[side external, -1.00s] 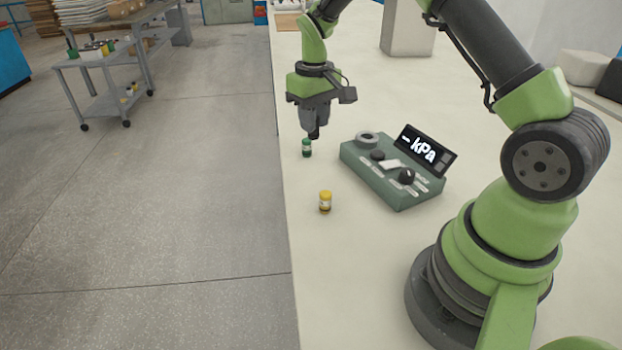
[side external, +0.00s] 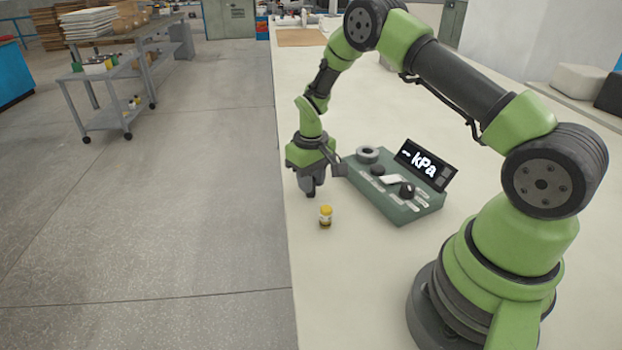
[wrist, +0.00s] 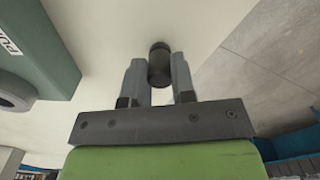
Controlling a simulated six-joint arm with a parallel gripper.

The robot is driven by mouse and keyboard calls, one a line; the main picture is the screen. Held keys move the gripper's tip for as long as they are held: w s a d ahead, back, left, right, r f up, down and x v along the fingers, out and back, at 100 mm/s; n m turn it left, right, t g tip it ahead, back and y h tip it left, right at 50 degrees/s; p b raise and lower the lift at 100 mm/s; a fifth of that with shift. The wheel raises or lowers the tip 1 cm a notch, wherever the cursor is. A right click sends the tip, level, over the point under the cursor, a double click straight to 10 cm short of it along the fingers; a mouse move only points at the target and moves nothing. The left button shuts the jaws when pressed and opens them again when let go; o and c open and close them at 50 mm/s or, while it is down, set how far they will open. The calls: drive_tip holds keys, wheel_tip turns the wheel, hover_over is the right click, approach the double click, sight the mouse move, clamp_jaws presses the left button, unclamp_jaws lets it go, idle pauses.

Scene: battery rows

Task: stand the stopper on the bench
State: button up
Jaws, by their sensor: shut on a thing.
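My gripper (side external: 311,190) is over the bench (side external: 350,290), left of the green instrument box and just behind the yellow-capped vial. In the wrist view my gripper (wrist: 158,72) is shut on a dark cylindrical stopper (wrist: 159,64), which sits between its two fingers. In the side view only a small dark tip shows at the fingers, and I cannot tell whether it touches the bench. The stopper's lower end is hidden from the wrist camera.
The yellow-capped vial (side external: 325,216) stands close in front of my gripper. The instrument box (side external: 397,205), with knobs and a kPa display (side external: 425,163), is to the right. The bench's left edge is near. Bare bench lies in front. The green-capped vial does not show now.

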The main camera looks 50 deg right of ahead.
drive_tip(key=shift+f, duration=0.1)
drive_tip(key=o, duration=0.9)
drive_tip(key=s+a+r+t, duration=0.1)
drive_tip(key=s+a+r, duration=0.1)
drive_tip(key=r, duration=0.9)
drive_tip(key=s+a+r+t, duration=0.1)
drive_tip(key=a+r, duration=0.1)
drive_tip(key=r, duration=0.8)
drive_tip(key=s+a+r+t, duration=0.1)
drive_tip(key=s+a+r, duration=0.1)
drive_tip(key=s, duration=0.4)
drive_tip(key=s+a+r+m+t+y, duration=0.1)
drive_tip(key=s+a+r+t, duration=0.1)
drive_tip(key=s, duration=0.4)
drive_tip(key=s+a+r+t+y, duration=0.1)
drive_tip(key=s+a+r+t, duration=0.1)
drive_tip(key=s+a+r, duration=0.2)
drive_tip(key=shift+s+a+m, duration=0.15)
drive_tip(key=shift+s+m, duration=0.25)
drive_tip(key=shift+s, duration=1.1)
